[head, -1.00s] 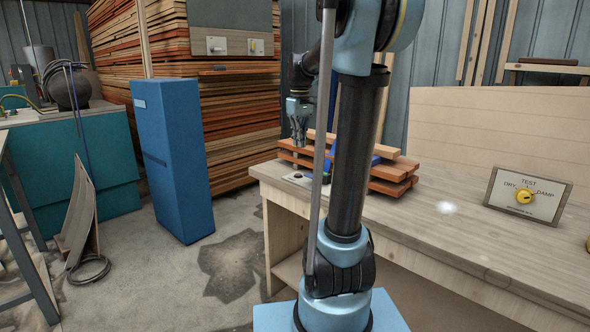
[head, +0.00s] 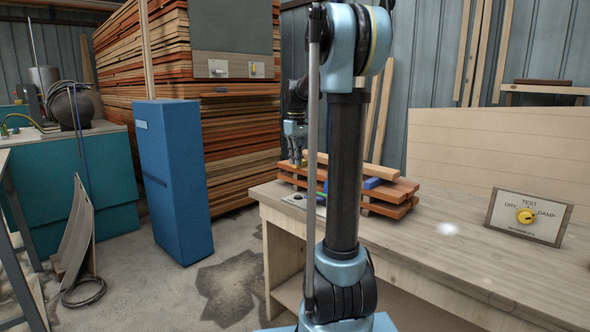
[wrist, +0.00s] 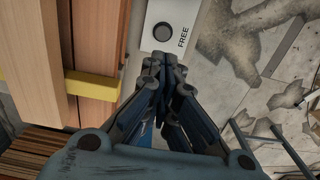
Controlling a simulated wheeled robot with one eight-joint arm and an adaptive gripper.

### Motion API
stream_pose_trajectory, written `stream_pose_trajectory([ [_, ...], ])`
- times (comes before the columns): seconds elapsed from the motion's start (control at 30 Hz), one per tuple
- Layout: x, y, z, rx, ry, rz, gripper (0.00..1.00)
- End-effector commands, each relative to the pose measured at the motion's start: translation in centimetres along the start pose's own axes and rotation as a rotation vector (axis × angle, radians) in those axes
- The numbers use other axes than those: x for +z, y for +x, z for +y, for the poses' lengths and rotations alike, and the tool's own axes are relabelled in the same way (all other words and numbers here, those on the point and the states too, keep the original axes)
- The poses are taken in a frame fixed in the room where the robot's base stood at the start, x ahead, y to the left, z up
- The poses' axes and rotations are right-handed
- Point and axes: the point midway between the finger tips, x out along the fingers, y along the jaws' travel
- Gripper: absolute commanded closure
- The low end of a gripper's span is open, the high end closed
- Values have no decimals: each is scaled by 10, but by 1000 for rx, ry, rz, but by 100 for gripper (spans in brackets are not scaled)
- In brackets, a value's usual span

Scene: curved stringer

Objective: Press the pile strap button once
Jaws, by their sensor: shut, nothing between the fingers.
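The pile (head: 390,196) of reddish boards lies on the workbench, with blue strap pieces (head: 372,183) on it. A pale plate (head: 297,199) sits on the bench's left corner beside the pile. In the wrist view the plate (wrist: 181,12) carries a round black button (wrist: 162,31) and the word FREE. My gripper (head: 297,162) is above the left end of the bench, by the pile. In the wrist view my gripper (wrist: 160,62) is shut and empty, its tips just below the button in the picture. I cannot tell the height gap between them.
A yellow strip (wrist: 95,86) crosses the boards beside my fingers in the wrist view. A blue cabinet (head: 173,180) and a lumber stack (head: 215,110) are to the left. The bench's middle is clear.

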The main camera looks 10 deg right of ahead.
Motion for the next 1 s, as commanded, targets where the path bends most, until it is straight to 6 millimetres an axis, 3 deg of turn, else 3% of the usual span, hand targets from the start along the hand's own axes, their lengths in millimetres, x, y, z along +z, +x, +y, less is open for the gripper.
stream_pose_trajectory([
  [0.6, 0, 100, 0, 0, 0, 0, 100],
  [0.8, 0, 118, 0, 0, 0, 0, 100],
  [1.0, 0, 123, 0, 0, 0, 0, 100],
])
